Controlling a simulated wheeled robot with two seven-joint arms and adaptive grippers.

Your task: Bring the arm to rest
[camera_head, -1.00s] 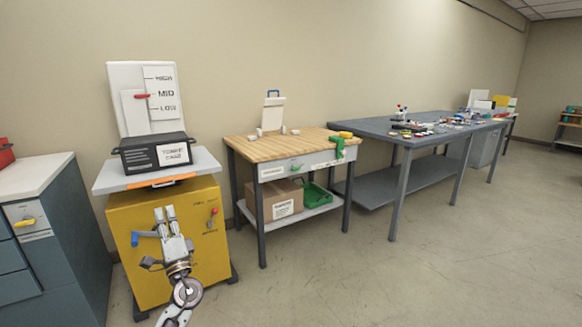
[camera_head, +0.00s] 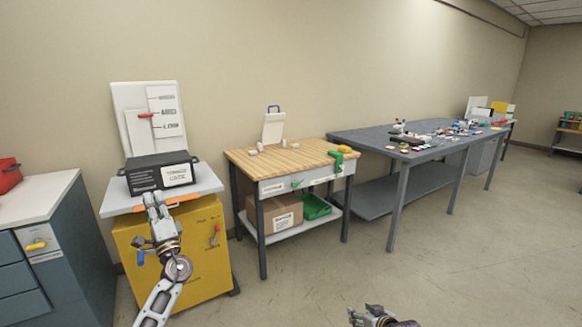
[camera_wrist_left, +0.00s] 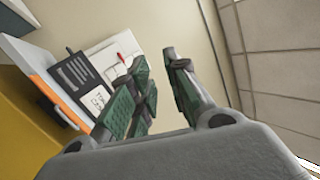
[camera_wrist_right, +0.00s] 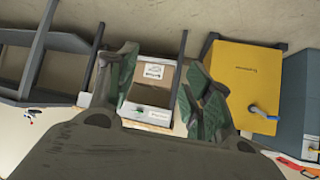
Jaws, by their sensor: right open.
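My left gripper (camera_head: 154,198) is raised in front of the yellow cabinet (camera_head: 190,250), its fingertips overlapping the lower front of the black box (camera_head: 145,172) in the head view. Whether it touches the box cannot be told. In the left wrist view its fingers (camera_wrist_left: 158,62) stand apart with nothing between them. My right gripper (camera_head: 368,312) shows at the bottom edge of the head view, over open floor. In the right wrist view its fingers (camera_wrist_right: 165,75) are spread and empty, with the wooden-topped table and cardboard box (camera_wrist_right: 150,72) beyond.
A blue-grey drawer cabinet (camera_head: 75,250) stands at the left with a red case (camera_head: 8,176) on top. The wooden-topped table (camera_head: 245,165) and a long grey table (camera_head: 370,140) stand to the right. The floor (camera_head: 470,260) at right is clear.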

